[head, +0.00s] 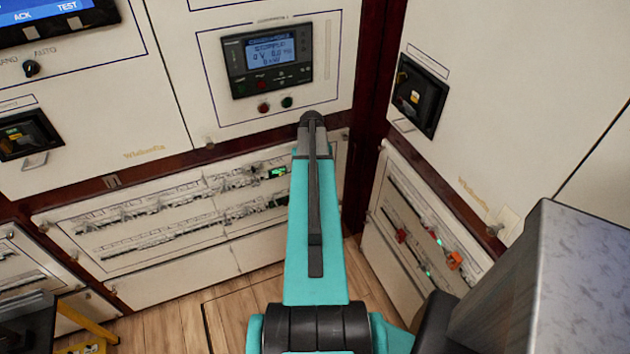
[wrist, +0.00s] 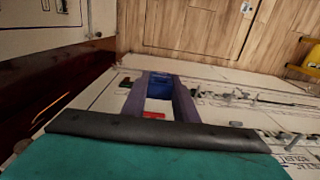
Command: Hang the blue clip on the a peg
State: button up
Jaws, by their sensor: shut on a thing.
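The blue clip (wrist: 160,87) shows in the wrist view between the far ends of my gripper's two purple-grey fingers. My gripper (wrist: 160,78) is shut on it, in front of the white breaker panel. The fingers hide the clip's sides, and I cannot tell whether it touches the panel. In the head view, my teal arm reaches toward the lower breaker panel (head: 188,264) and hides the gripper and the clip. I cannot make out for certain which part is the a peg.
A red part (wrist: 153,115) shows between my fingers. Breaker rows (head: 165,222) with small toggles run along the lower panel. The right panel (head: 385,262) carries orange-red parts (head: 454,260). A control display (head: 268,50) is above. Wooden floor (head: 165,328) lies below.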

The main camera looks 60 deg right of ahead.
jog(key=shift+w+d, duration=1.1)
jog(key=shift+w, duration=0.3)
jog(key=shift+w+d, duration=0.55)
jog(key=shift+w, duration=0.25)
jog(key=shift+w+d, duration=0.55)
jog(key=shift+w, duration=0.2)
dwell(1.9)
jog(key=shift+w+d+r, duration=0.25)
jog(key=shift+w+r, duration=0.05)
jog(key=shift+r, duration=0.05)
dwell(0.4)
jog(key=shift+s+a, duration=0.1)
jog(key=shift+s, duration=0.1)
jog(key=shift+s+a+f, duration=0.2)
jog(key=shift+s+a, duration=0.05)
jog(key=shift+s, duration=0.05)
jog(key=shift+s+a+f, duration=0.1)
jog(key=shift+s+a, duration=0.45)
jog(key=shift+s, duration=0.15)
jog(key=shift+s+a, duration=0.1)
jog(key=shift+s, duration=0.1)
dwell(1.0)
